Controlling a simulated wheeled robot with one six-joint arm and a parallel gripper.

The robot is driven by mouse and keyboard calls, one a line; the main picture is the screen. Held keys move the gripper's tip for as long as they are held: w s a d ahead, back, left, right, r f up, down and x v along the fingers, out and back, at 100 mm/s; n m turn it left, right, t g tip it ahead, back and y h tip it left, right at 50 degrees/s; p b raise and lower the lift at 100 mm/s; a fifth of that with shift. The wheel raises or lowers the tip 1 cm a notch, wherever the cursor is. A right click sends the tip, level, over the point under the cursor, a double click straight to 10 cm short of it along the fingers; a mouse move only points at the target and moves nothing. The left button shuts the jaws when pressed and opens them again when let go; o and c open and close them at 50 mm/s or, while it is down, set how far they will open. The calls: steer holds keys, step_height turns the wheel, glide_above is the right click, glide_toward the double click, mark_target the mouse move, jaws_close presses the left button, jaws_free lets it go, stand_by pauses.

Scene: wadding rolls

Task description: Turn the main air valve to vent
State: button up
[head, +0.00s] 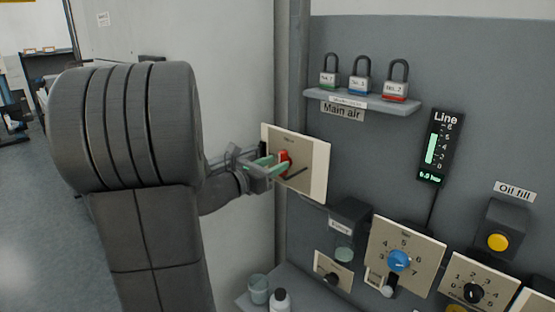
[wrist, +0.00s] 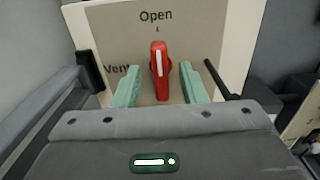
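The main air valve is a red handle (wrist: 159,60) with a white stripe on a beige plate (wrist: 185,30). In the wrist view the handle stands upright, its stripe toward the word "Open"; "Vent" is printed to the left, partly covered by a finger. In the head view the red handle (head: 284,160) shows on the left plate (head: 312,168), beside the "Main air" label (head: 342,112). My gripper (wrist: 160,78) is open, with one green finger on each side of the handle and a visible gap to both. In the head view my gripper (head: 268,165) is at the plate.
Three padlocks (head: 361,76) stand on a small shelf (head: 370,102) above right. A "Line" gauge (head: 435,148) shows a green bar. A blue knob (head: 399,261), black knob (head: 473,293) and yellow button (head: 498,242) are to the right. A cup (head: 259,289) and bottle (head: 280,300) stand below.

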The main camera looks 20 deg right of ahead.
steer(key=shift+x, duration=0.9)
steer(key=shift+c, duration=0.2)
jaws_close()
